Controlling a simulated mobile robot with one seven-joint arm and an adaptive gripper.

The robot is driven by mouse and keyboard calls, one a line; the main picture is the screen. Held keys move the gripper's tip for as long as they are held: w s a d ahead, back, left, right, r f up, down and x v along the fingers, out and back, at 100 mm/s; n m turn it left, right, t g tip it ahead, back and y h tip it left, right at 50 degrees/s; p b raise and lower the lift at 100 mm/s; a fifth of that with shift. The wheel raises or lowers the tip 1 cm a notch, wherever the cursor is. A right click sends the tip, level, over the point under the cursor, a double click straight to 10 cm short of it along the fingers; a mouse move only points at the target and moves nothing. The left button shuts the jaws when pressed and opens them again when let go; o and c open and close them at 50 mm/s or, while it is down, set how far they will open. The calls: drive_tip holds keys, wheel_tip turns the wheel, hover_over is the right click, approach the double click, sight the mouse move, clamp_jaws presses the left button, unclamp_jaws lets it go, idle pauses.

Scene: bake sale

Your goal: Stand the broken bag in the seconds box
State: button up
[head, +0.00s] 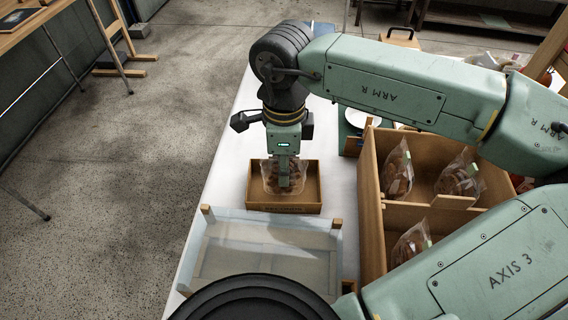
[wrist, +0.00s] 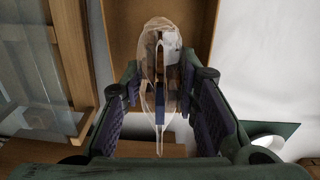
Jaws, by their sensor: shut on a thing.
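My gripper (head: 284,172) points straight down and is shut on a clear bag (head: 270,177) of brown baked pieces. The bag hangs upright between the fingers. It lies within the outline of a small open cardboard box (head: 284,208) with faint lettering on its front, which I take as the seconds box. I cannot tell whether the bag touches the box floor. In the wrist view the bag (wrist: 160,75) shows edge-on between the two fingers (wrist: 162,105), with the brown box (wrist: 120,25) behind it. Whether its contents are broken is too small to tell.
A clear-panelled tray with wooden corners (head: 265,233) stands just in front of the box. A divided wooden crate (head: 372,215) with several similar bags (head: 398,172) stands to the right. The white table (head: 222,185) is bare left of the box.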

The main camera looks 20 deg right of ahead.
drive_tip(key=shift+f, duration=0.25)
drive_tip(key=o, duration=0.9)
drive_tip(key=shift+c, duration=0.2)
drive_tip(key=shift+r+p, duration=2.65)
drive_tip(key=shift+r, duration=2.45)
